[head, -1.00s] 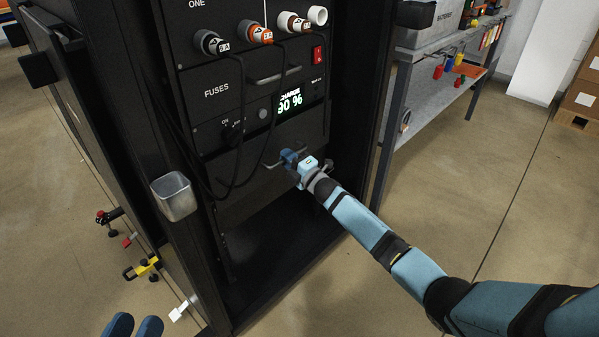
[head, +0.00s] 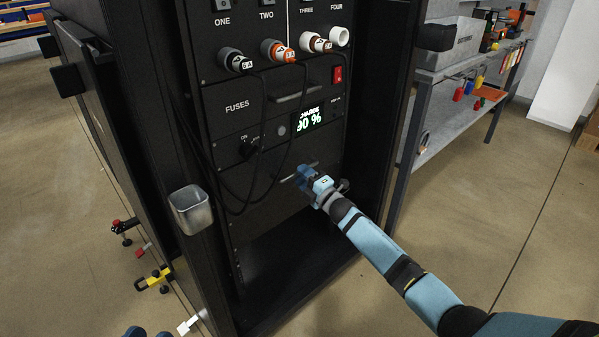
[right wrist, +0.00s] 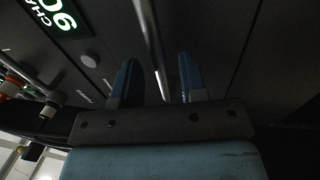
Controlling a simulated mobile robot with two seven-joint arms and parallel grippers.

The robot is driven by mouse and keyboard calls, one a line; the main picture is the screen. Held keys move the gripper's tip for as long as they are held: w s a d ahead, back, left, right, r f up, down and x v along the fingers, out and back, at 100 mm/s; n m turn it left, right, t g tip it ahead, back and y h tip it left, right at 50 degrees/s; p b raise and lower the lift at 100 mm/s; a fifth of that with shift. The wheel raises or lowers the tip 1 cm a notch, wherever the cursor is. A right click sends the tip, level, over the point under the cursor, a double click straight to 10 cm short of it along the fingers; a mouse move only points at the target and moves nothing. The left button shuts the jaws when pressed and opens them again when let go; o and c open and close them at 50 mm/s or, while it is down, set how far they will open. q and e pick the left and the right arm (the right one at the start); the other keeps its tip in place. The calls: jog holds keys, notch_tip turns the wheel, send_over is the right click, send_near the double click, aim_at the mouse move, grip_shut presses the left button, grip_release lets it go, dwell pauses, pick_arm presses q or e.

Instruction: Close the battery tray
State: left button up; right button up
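The battery tray (head: 270,208) appears to be the dark lower front panel in the rack, below the charge display. I cannot tell whether it is fully flush with the panels above. Its bar handle (head: 286,179) also shows in the right wrist view (right wrist: 150,38). My right gripper (head: 306,173) is at this handle. In the right wrist view its two blue fingers (right wrist: 158,80) stand apart, with the bar between them and gaps visible.
The black rack (head: 205,290) has an open, empty bay below the tray. Black cables (head: 263,150) hang from plugs in front of the panels. A metal cup (head: 190,209) is on the rack's left post. A workbench (head: 440,110) stands to the right.

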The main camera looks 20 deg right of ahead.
pick_arm(q)
jog(key=r+t+p, duration=0.1)
jog(key=r, duration=0.1)
jog(key=r+t+p, duration=0.1)
jog(key=r+p, duration=0.1)
jog(key=r, duration=0.1)
jog(key=shift+s+a, duration=0.1)
jog(key=shift+a, duration=0.1)
pick_arm(e)
jog(key=v, duration=1.2)
